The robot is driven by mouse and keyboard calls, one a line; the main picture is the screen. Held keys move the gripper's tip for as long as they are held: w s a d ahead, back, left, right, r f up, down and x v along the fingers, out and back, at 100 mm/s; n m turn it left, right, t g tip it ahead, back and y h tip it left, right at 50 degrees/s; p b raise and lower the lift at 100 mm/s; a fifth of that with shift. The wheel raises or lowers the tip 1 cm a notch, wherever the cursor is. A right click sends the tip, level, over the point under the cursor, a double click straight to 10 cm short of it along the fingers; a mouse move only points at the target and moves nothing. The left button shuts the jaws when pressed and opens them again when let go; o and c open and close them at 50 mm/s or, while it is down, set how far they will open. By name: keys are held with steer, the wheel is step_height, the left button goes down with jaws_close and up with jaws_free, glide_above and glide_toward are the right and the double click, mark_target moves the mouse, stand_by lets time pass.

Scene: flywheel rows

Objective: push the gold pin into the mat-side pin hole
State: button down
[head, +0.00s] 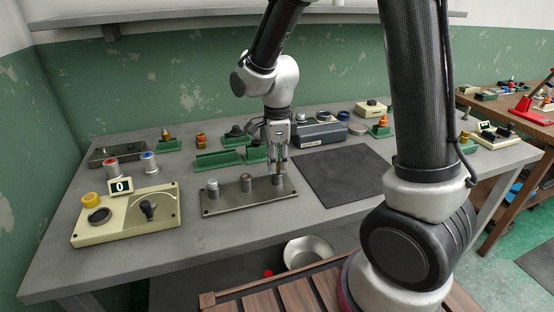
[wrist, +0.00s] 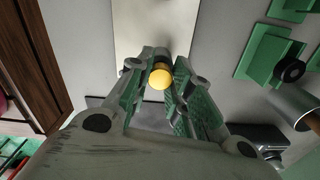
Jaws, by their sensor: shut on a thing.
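My gripper (head: 278,165) points down and is shut on the gold pin (wrist: 160,77), whose round yellow end shows between the fingers in the wrist view. In the head view only a small orange-brown part of the pin (head: 278,169) shows, above the right end of the metal plate (head: 230,203), the end nearest the dark mat (head: 338,173). The mat-side hole is hidden by the fingers and pin, so I cannot tell how deep the pin sits. A silver post (head: 212,187) and a brown-topped post (head: 246,183) stand on the plate to the left.
A cream control box (head: 126,215) with a dial and display is at front left. Green holders (head: 217,159) and a grey box (head: 319,134) stand behind the plate. The mat's surface is clear. A metal bowl (head: 308,252) is below the table's front edge.

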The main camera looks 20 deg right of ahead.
steer(key=shift+f, duration=0.55)
steer(key=c, duration=1.2)
jaws_free()
steer(key=shift+r, duration=0.1)
step_height(320, 180, up, 12)
